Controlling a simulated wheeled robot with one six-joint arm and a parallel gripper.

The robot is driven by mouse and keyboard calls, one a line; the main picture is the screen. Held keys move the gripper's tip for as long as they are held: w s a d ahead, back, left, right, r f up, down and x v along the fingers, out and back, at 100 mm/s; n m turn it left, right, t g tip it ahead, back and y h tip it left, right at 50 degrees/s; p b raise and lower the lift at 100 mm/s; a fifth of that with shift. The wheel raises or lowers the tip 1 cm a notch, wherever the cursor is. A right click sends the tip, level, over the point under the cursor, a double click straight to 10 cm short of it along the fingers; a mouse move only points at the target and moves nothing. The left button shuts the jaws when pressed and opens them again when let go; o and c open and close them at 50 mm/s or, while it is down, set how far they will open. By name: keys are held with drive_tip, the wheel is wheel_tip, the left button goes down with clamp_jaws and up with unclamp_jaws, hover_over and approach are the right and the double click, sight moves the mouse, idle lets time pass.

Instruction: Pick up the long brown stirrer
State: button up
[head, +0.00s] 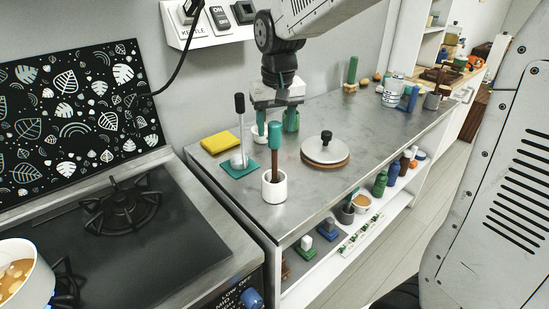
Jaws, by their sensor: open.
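A long brown stirrer (275,168) with a teal upper end stands nearly upright in a small white cup (275,188) on the grey counter. The cup hides its lower end. My gripper (276,127) points down over the counter, open, with nothing seen held. Its teal-green fingers show left and right of the stirrer's teal top in the picture. I cannot tell from this one view whether the fingers are around the top or behind it.
A black-topped utensil (239,130) stands upright on a teal pad (240,168) just left of the stirrer. A yellow sponge (221,141) lies behind. A round lid with a black knob (326,150) lies to the right. The stove (120,240) is at left. The counter's middle right is clear.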

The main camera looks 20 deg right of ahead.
sight(274, 138)
drive_tip(key=f, duration=0.3)
drive_tip(key=w+f, duration=0.1)
drive_tip(key=f, duration=0.1)
clamp_jaws()
wheel_tip(274, 138, up, 10)
drive_tip(key=shift+r, duration=0.1)
drive_tip(key=c, duration=0.8)
unclamp_jaws()
drive_tip(key=shift+s, duration=0.1)
clamp_jaws()
